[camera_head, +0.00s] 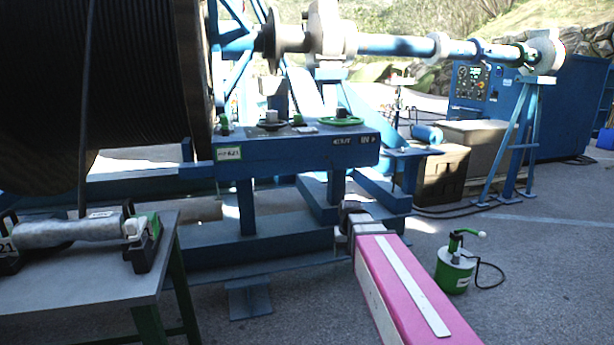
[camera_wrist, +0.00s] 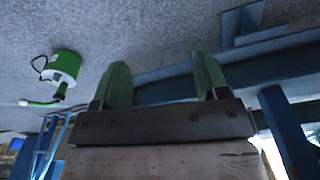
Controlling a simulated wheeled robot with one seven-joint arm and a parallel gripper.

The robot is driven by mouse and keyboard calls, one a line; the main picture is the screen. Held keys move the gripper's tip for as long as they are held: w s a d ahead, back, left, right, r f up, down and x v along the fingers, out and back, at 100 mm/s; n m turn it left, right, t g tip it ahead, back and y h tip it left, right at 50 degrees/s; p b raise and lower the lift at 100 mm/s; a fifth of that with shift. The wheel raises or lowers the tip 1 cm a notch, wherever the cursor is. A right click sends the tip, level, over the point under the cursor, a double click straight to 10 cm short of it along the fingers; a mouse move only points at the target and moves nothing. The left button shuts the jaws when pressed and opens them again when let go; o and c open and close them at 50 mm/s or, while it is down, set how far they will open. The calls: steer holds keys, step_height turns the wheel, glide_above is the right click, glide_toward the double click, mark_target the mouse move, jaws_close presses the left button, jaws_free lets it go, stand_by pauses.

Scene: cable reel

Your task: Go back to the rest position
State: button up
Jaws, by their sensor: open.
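My gripper (camera_wrist: 162,78) shows in the wrist view with its two green fingers spread apart and nothing between them. In the head view my pink arm reaches in from the lower right, and its dark end (camera_head: 352,214) is in front of the blue reel frame, below the control panel. The fingers cannot be made out clearly there.
A blue frame (camera_head: 290,155) with a green handwheel (camera_head: 341,120) carries a large cable reel (camera_head: 100,90). A grey table (camera_head: 95,280) at the left bears a silver cylinder (camera_head: 68,232) on dark supports. A green-and-white pump (camera_head: 455,268) stands on open pavement at right.

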steer(key=s+d+f, duration=0.2)
steer(key=s+f, duration=0.3)
steer(key=s, duration=0.1)
steer(key=s+d+f+g, duration=0.1)
steer(key=s+d+f, duration=0.1)
steer(key=s+f, duration=0.4)
steer(key=shift+s+d+m, duration=0.35)
steer(key=shift+s+m, duration=0.05)
steer(key=shift+s, duration=0.25)
